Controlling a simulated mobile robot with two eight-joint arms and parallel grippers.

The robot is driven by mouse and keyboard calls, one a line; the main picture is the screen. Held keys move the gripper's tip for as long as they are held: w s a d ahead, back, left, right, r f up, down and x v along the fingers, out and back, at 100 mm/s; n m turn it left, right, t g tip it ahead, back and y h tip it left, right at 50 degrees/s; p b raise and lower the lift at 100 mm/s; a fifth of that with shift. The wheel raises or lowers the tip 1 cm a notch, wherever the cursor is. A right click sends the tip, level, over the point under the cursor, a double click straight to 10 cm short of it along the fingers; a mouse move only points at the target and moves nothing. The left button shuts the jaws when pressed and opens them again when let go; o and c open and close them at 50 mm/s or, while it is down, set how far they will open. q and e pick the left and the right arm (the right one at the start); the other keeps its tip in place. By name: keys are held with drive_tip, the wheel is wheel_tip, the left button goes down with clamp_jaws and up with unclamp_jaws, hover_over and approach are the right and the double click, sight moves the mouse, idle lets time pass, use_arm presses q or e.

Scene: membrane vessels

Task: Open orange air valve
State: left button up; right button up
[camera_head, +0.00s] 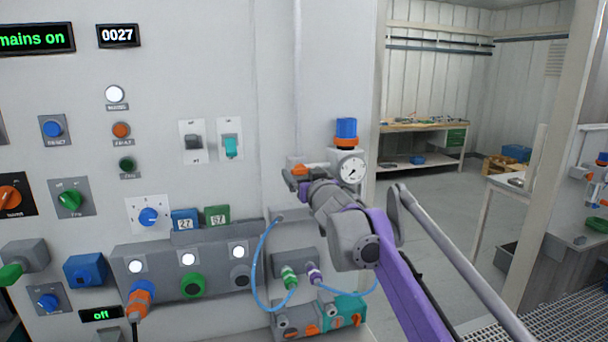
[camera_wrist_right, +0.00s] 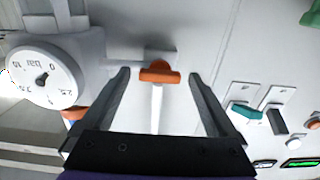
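The orange air valve handle (camera_head: 299,169) is on the wall-side pipework left of the round pressure gauge (camera_head: 351,170). In the right wrist view the orange handle (camera_wrist_right: 160,73) lies crosswise between and just beyond the fingertips, with a pale pipe below it in the picture. My right gripper (camera_head: 290,182) is at the valve, its arm reaching in from the lower right. In the right wrist view its two dark fingers (camera_wrist_right: 160,82) are wide apart with a gap on each side of the handle. My left gripper is not in view.
A blue-topped regulator (camera_head: 346,129) with an orange ring stands above the gauge. Left of the valve are a teal switch (camera_head: 231,146) and a grey switch (camera_head: 193,142). Below, a blue hose (camera_head: 258,262) loops out from the panel. Open floor and a workbench (camera_head: 424,127) lie behind at right.

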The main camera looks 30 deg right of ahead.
drive_tip(key=c, duration=1.3)
drive_tip(key=shift+o, duration=0.2)
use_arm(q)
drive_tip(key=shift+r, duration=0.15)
use_arm(e)
drive_tip(key=shift+n, duration=0.3)
drive_tip(key=n+p, duration=0.1)
drive_tip(key=n, duration=0.2)
drive_tip(key=shift+r, duration=0.1)
drive_tip(key=n+p, duration=0.1)
drive_tip(key=n, duration=0.4)
drive_tip(key=n+p, duration=0.1)
drive_tip(key=n, duration=0.3)
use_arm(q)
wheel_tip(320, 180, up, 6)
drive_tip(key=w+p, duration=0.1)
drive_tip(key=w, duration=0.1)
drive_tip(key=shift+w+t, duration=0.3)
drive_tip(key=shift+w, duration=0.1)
use_arm(e)
drive_tip(key=shift+n, duration=1.7)
